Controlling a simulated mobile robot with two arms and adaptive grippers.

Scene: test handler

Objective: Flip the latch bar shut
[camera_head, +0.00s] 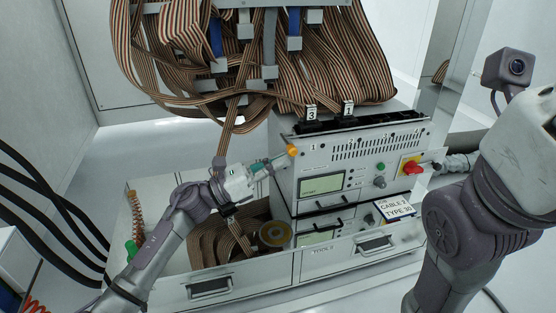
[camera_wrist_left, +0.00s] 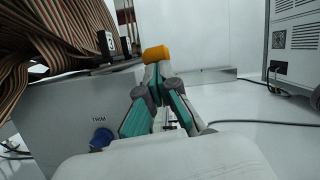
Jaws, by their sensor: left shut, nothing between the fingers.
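An orange knob (camera_head: 292,150), which looks like the end of the latch bar, sits at the upper left front corner of the grey instrument box (camera_head: 313,160). The rest of the bar is hard to make out. My left gripper (camera_head: 272,162) is shut and empty, with its tips close to the knob's left side. In the left wrist view, the orange knob (camera_wrist_left: 156,54) shows just beyond the tips of the left gripper (camera_wrist_left: 157,72); I cannot tell whether they touch. My right gripper (camera_head: 438,167) is partly hidden by my right arm, near the red knob.
Striped ribbon cables (camera_head: 330,60) hang above the box, with plugs marked 3 and 1 on its top. A red knob (camera_head: 412,168) on a yellow plate is at its right front. Below are drawers (camera_head: 350,255) and an open bay with coiled cable (camera_head: 215,245).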

